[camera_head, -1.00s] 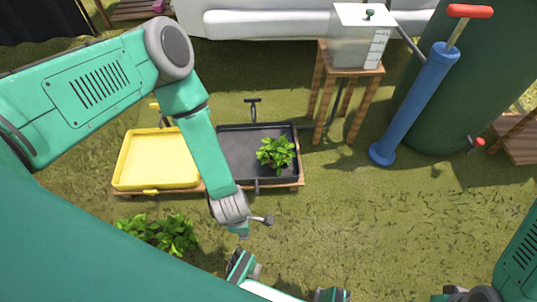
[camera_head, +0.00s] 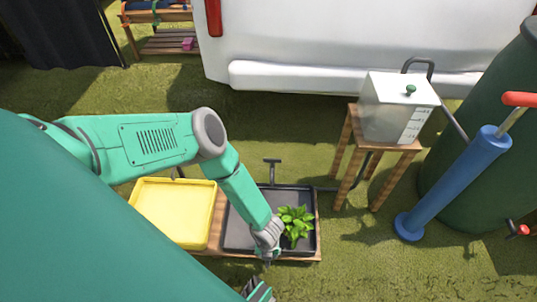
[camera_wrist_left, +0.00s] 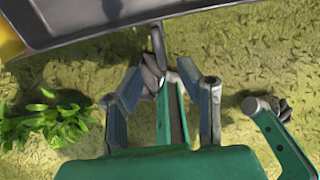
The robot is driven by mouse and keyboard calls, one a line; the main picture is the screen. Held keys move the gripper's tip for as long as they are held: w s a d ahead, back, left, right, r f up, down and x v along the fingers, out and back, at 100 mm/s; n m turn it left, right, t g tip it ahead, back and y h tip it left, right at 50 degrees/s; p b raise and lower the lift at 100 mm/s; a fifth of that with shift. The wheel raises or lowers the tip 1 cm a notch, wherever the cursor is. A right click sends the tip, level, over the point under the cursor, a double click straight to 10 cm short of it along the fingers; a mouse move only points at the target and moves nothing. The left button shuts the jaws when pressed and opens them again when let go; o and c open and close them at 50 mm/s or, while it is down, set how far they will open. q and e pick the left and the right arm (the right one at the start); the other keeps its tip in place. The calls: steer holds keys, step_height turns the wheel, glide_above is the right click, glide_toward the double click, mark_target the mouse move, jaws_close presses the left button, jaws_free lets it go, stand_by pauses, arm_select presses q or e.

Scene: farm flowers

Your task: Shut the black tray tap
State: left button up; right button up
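The black tray (camera_head: 240,238) sits on a low wooden stand, with a leafy green plant at its right side. In the left wrist view, the tray's front wall (camera_wrist_left: 100,28) crosses the top. A dark tap lever (camera_wrist_left: 158,42) sticks out from that wall toward me. My left gripper (camera_wrist_left: 169,72) is open, its fingertips on either side of the lever's near end; I cannot tell whether they touch it. In the head view, my left gripper (camera_head: 267,253) is at the tray's front edge and hides the lever.
A yellow tray (camera_head: 175,210) stands left of the black one. A dark T-shaped fitting (camera_head: 272,168) is behind the black tray. To the right are a clear tank (camera_head: 395,110) on a wooden stool, a blue pump (camera_head: 450,185) and a green barrel (camera_head: 470,180).

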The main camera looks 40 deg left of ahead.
arm_select(q)
steer(key=f+b, duration=0.1)
steer(key=f, duration=0.2)
steer(key=f+b, duration=0.1)
steer(key=f, duration=0.1)
steer(key=shift+a+f+b, duration=0.25)
steer(key=shift+f+b, duration=0.05)
steer(key=shift+f, duration=0.4)
steer(key=shift+d+f+b, duration=0.25)
steer(key=shift+d+b, duration=0.05)
steer(key=shift+b, duration=0.15)
steer(key=shift+a, duration=0.1)
steer(key=shift+a, duration=0.1)
jaws_close()
